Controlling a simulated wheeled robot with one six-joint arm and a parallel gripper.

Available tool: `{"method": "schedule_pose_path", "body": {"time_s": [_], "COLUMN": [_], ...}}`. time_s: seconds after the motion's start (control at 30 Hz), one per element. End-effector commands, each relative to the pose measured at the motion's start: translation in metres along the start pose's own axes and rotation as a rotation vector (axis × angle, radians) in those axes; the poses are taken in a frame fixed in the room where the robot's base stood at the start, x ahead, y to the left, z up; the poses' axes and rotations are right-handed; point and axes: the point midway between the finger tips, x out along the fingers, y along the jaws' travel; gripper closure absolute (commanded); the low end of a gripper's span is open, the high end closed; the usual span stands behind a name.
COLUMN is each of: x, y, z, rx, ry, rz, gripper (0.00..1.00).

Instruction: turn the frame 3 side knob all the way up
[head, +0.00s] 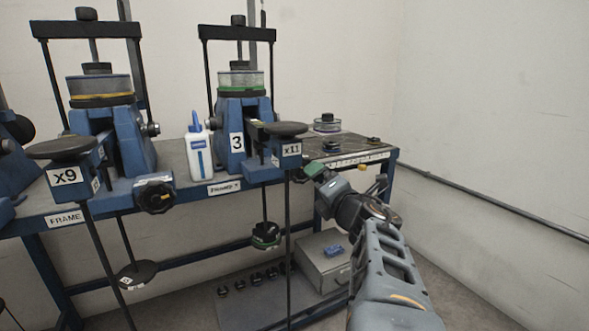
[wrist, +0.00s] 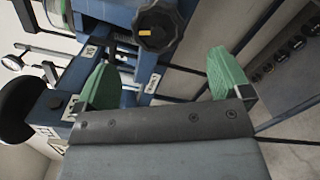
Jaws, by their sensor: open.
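Frame 3 (head: 237,142) is the blue lever frame on the bench, marked with a white "3" label. Its side knob (wrist: 158,27), black and lobed with an orange mark, shows at the top of the wrist view. In the head view only a dark part of it seems to show beside my gripper, which hides the rest. My gripper (wrist: 165,75) has its green fingers spread wide with nothing between them. The knob lies beyond the fingertips, roughly between them, apart from both. In the head view my gripper (head: 316,172) is at the bench's front edge, right of the x11 lever.
The x11 lever pad (head: 286,129) and its hanging rod stand close left of my gripper. A white bottle (head: 198,150) stands left of frame 3. Another lever frame (head: 122,140) is farther left. A grey box (head: 322,262) lies below. The room right of the bench is free.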

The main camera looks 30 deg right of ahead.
Motion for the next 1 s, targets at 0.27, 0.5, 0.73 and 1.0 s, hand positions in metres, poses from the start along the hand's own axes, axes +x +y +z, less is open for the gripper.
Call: {"method": "schedule_pose_path", "body": {"time_s": [0.27,0.5,0.73,1.0], "x": [0.0,0.031,0.066,0.087], "y": [-0.001,-0.003,-0.002,0.001], "z": [0.004,0.005,0.003,0.001], "rx": [-0.131,-0.129,-0.127,-0.128], "ry": [0.053,0.05,0.049,0.048], "rz": [0.02,0.017,0.016,0.018], "gripper": [0.04,0.04,0.04,0.15]}}
